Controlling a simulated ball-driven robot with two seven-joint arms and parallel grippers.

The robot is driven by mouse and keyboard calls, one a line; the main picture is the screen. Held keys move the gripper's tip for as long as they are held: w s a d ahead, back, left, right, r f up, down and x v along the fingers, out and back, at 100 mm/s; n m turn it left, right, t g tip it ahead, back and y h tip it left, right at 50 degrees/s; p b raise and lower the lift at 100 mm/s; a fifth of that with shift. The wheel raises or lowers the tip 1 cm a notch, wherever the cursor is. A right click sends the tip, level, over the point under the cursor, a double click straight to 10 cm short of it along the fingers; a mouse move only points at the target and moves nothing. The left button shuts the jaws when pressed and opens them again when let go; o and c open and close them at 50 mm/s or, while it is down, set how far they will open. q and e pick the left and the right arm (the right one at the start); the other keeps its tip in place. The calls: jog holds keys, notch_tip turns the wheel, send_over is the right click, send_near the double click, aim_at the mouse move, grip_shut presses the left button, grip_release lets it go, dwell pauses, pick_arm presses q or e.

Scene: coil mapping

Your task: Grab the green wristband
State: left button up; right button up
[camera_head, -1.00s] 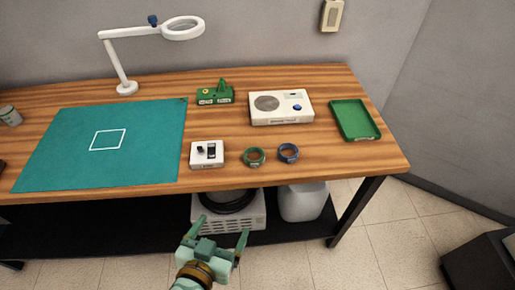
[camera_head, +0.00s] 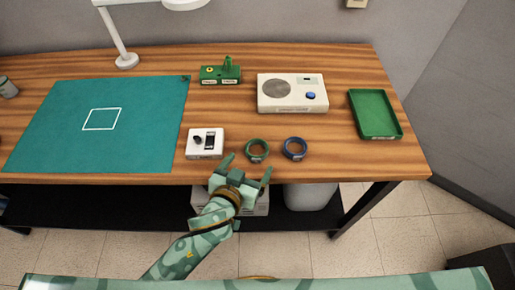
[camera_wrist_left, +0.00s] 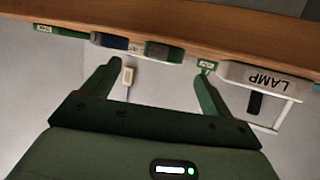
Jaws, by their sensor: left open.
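The green wristband (camera_head: 257,158) lies as a ring near the front edge of the wooden table, between a white switch box and a blue wristband (camera_head: 294,156). My left gripper (camera_head: 248,168) is open and empty at the front edge, just short of the green wristband, with its fingers pointing toward it. In the left wrist view, which is upside down, the green wristband (camera_wrist_left: 163,52) shows beyond and between the open fingers (camera_wrist_left: 158,70), not touching them. The blue wristband (camera_wrist_left: 110,41) is beside it. My right gripper is not in view.
The white switch box (camera_head: 205,151), marked LAMP in the wrist view (camera_wrist_left: 262,80), stands close left of the green wristband. Behind are a green fixture (camera_head: 221,75), a white device (camera_head: 292,93) and a green tray (camera_head: 376,114). A teal mat (camera_head: 95,145) covers the left.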

aim_at(260, 143)
pick_arm(q)
jog(key=shift+x, duration=0.8)
jog(key=x, duration=0.2)
jog(key=b+x, duration=0.1)
jog(key=x, duration=0.2)
jog(key=shift+w+a+b, duration=0.15)
jog(key=shift+a+b, duration=0.05)
jog(key=shift+b, duration=0.1)
jog(key=shift+r, duration=0.1)
jog(key=c, duration=1.1)
